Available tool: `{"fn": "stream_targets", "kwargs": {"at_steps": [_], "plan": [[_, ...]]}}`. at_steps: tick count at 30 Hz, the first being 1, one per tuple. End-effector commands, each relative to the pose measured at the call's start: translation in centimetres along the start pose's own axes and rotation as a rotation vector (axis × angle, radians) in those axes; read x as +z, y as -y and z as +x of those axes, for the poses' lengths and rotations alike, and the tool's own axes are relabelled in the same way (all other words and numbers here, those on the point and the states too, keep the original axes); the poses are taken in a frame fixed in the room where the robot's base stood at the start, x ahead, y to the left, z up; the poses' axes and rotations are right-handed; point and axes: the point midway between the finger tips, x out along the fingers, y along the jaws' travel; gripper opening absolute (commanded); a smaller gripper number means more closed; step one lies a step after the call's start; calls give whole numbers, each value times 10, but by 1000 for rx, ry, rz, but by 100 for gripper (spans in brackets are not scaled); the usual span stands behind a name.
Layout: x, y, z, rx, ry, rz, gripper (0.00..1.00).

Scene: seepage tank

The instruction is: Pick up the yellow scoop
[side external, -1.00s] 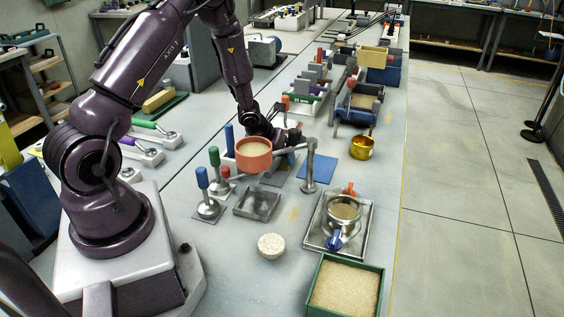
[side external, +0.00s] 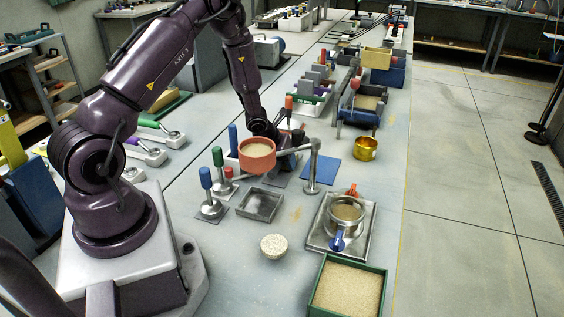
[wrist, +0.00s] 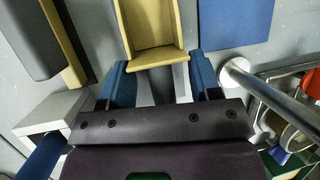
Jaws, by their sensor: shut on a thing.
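The yellow scoop (wrist: 160,55) shows at the top middle of the wrist view, its open tray pointing up out of the picture. My gripper (wrist: 161,76) has blue fingers on either side of the scoop's near end and is shut on it. In the side external view my gripper is mostly hidden behind an orange pan of sand (side external: 257,154), and I cannot make out the scoop there.
A grey post with a side arm (side external: 314,165) stands close to the right of my gripper, by a blue mat (side external: 322,172). A gold cup (side external: 365,149), a square metal tray (side external: 260,204) and a green sand box (side external: 347,288) are on the bench. Blue- and green-handled tools stand left.

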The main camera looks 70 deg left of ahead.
Motion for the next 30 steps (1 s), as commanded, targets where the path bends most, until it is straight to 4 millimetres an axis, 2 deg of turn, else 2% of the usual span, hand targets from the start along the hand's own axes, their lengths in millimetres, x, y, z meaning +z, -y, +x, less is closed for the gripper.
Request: {"fn": "stream_targets", "kwargs": {"at_steps": [1,3,8,11,17,24,30], "plan": [[1,2,-2,-4,0,1,18],[3,2,-6,-4,0,-1,4],[12,6,-27,-4,4,-2,4],[21,10,-47,-5,7,-3,4],[30,14,-71,-2,4,-3,3],[35,19,-86,-1,0,-1,3],[37,20,-90,-1,0,2,3]]}}
